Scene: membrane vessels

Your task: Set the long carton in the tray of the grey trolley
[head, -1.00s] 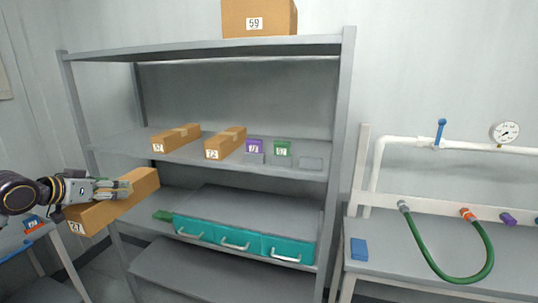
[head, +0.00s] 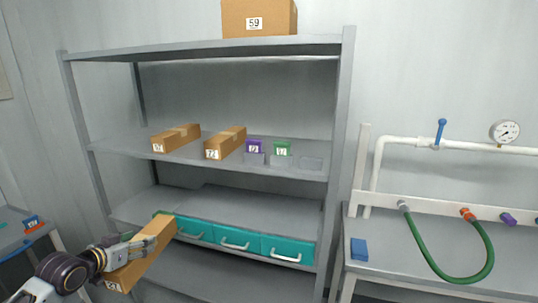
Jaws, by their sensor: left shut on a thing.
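A long brown carton (head: 146,252) with a white number label on its near end is in my left gripper (head: 122,254), at the lower left of the head view. The gripper is shut on the carton's side and holds it in the air, in front of the shelf's lower left part. The carton slants, with its far end up and to the right. It hides part of the leftmost teal drawer. My right gripper is out of view. I cannot make out a grey trolley with a tray for certain.
A grey shelf rack (head: 200,50) holds two similar long cartons (head: 176,138) (head: 225,143), small purple (head: 254,146) and green boxes (head: 282,149), and teal drawers (head: 236,240). A large carton (head: 259,18) is on top. A bench (head: 420,262) with a green hose (head: 470,277) stands right, a table (head: 12,215) left.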

